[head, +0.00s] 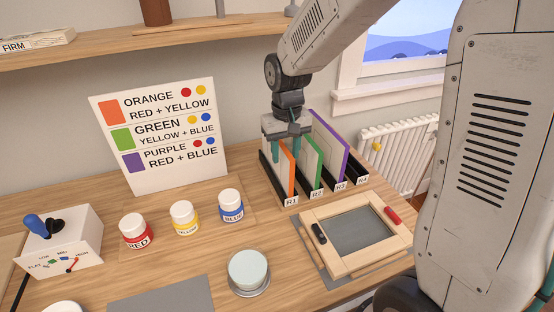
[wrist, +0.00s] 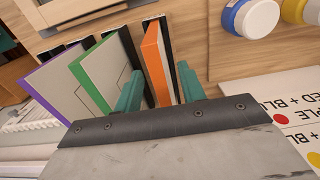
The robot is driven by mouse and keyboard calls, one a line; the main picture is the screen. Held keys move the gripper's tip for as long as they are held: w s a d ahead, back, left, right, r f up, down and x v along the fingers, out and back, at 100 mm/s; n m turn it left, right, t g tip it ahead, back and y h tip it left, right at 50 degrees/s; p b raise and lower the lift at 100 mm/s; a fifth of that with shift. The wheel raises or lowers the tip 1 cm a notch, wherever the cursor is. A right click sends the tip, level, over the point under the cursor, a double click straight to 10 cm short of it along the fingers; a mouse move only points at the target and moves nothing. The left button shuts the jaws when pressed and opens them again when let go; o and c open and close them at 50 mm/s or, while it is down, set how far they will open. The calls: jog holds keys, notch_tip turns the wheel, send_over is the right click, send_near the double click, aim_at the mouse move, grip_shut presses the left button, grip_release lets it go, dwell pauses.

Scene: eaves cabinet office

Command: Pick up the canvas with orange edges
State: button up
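The canvas with orange edges (head: 291,173) stands upright in slot R1 at the left end of the black rack (head: 276,190). In the wrist view its orange edge (wrist: 158,62) shows between the two teal fingers. My gripper (head: 286,143) is over the rack at R1, fingers down and apart, one on each side of this canvas. In the wrist view my gripper (wrist: 160,87) has gaps between both fingers and the canvas. The gripper body hides part of the canvas.
The green-edged canvas (head: 313,164) and purple-edged canvas (head: 331,140) stand close by in the rack; slot R4 looks empty. A wooden frame (head: 337,270) lies in front. Paint jars (head: 184,217) and a colour chart (head: 160,136) are to the left. A shelf (head: 140,42) runs above.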

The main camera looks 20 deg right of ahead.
notch_tip(320, 180, down, 2)
jog(key=shift+f, duration=0.1)
grip_shut()
